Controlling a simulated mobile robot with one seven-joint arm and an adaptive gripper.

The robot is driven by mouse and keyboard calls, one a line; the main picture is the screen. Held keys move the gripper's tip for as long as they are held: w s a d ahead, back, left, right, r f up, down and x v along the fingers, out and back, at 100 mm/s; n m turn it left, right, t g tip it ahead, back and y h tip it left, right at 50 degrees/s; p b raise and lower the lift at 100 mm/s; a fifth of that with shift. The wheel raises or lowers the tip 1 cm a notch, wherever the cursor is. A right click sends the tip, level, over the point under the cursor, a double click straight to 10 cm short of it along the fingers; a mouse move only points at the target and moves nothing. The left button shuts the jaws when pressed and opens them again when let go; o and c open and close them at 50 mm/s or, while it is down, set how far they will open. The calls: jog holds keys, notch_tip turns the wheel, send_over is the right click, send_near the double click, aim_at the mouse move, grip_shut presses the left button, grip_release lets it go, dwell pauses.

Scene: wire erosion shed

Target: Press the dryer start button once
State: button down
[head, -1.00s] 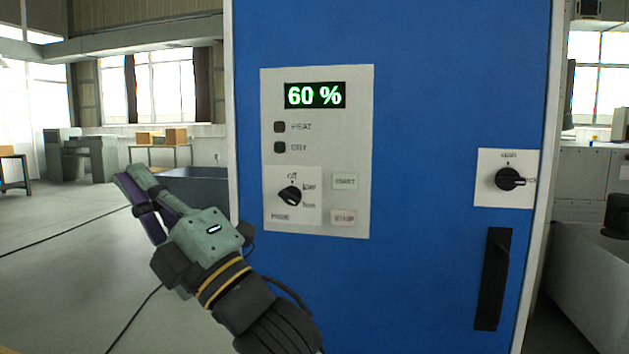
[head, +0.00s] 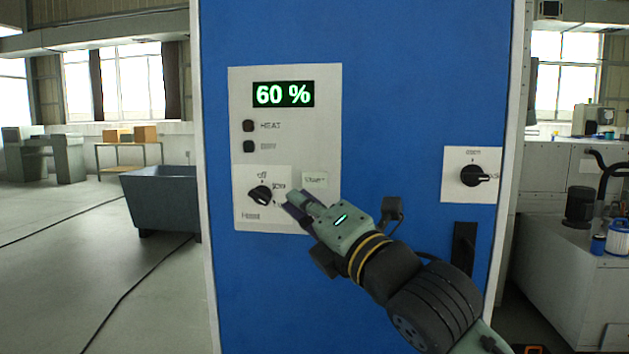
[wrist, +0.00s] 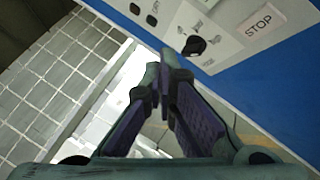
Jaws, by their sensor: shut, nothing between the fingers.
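The dryer is a blue cabinet (head: 400,60) with a pale control panel (head: 330,110). The start button (head: 314,180) is a small pale rectangle on the panel's lower right, its lettering blurred. My gripper (head: 291,203) is shut and empty, its tips in front of the panel just below and left of the start button. I cannot tell whether they touch the panel. The fingers (wrist: 160,68) come together in the wrist view.
A black mode knob (head: 260,195) sits left of my fingertips. A green 60 % display (head: 283,94) and two dark lamps are above. A door knob (head: 474,174) and black handle (head: 464,250) are on the right. A grey bin (head: 160,200) stands left on open floor.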

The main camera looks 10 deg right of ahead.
aim_at(311, 188)
jog(key=shift+w+d+p, duration=0.3)
jog(key=shift+w+d, duration=0.15)
jog(key=shift+w, duration=0.95)
jog(key=shift+w+d+p, duration=0.35)
jog(key=shift+w+d, duration=0.1)
jog(key=shift+w, duration=0.95)
jog(key=shift+w+d+p, duration=0.3)
jog(key=shift+w+d, duration=0.15)
jog(key=shift+w, duration=0.95)
jog(key=shift+w, duration=0.15)
jog(key=shift+w+d, duration=0.1)
jog(key=shift+w, duration=0.15)
jog(key=shift+w+d+b, duration=0.15)
jog(key=shift+w+b, duration=0.15)
jog(key=shift+w, duration=0.05)
jog(key=shift+s, duration=0.1)
jog(key=shift+s+a+b, duration=0.25)
jog(key=shift+s+b, duration=0.25)
jog(key=shift+s, duration=0.15)
